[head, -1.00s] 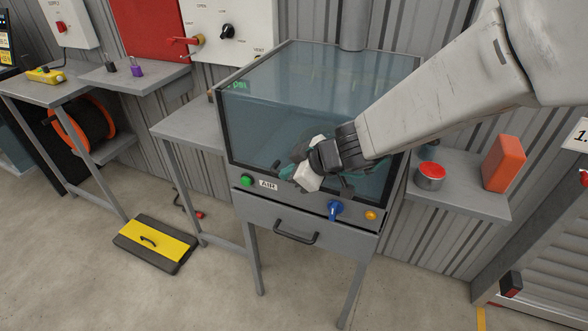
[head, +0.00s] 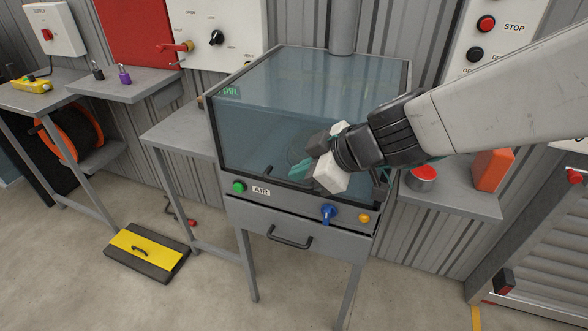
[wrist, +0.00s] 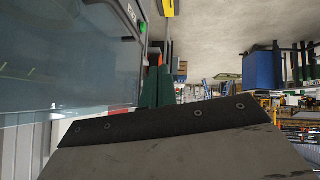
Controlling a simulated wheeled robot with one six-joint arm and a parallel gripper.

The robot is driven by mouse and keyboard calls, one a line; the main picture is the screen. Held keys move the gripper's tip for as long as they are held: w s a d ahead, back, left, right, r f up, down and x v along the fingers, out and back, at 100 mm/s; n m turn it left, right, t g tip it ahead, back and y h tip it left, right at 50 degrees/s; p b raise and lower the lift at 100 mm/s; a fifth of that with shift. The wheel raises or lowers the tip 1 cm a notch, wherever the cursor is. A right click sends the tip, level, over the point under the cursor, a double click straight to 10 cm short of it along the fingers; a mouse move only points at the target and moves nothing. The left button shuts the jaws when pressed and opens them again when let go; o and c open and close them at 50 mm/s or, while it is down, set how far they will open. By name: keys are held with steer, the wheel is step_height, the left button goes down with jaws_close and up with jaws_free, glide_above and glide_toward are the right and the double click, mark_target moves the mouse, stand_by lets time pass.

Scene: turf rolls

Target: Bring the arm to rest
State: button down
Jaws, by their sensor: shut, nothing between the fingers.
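My arm reaches in from the right in the head view. My gripper (head: 300,168) is in front of the glass-topped cabinet (head: 300,110), by its front glass. Its teal fingers are partly hidden by its white and dark body in the head view. In the wrist view the fingers of my gripper (wrist: 158,85) are together, with nothing held. The cabinet's glass fills the left of that view. I cannot tell whether the gripper touches the glass.
The cabinet front has a green button (head: 239,187), a blue valve (head: 329,212) and a drawer handle (head: 289,238). A red-topped can (head: 422,178) and an orange block (head: 492,170) stand on the right shelf. A yellow-black case (head: 146,250) lies on the floor.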

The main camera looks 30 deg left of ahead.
steer(key=s+d+m+g+h, duration=0.2)
steer(key=s+d+m+g, duration=0.1)
steer(key=s+d+m, duration=0.3)
steer(key=s+d+r+m+t+h, duration=0.1)
steer(key=d+m, duration=0.4)
steer(key=d, duration=0.9)
steer(key=s+d+r+m+t+h, duration=0.1)
steer(key=d+m+h, duration=0.3)
steer(key=d, duration=1)
steer(key=s+d+r+m+t+h, duration=0.2)
steer(key=d+m, duration=0.4)
steer(key=d, duration=0.9)
steer(key=shift+s+r, duration=0.3)
steer(key=shift+r, duration=0.2)
steer(key=shift+a, duration=0.1)
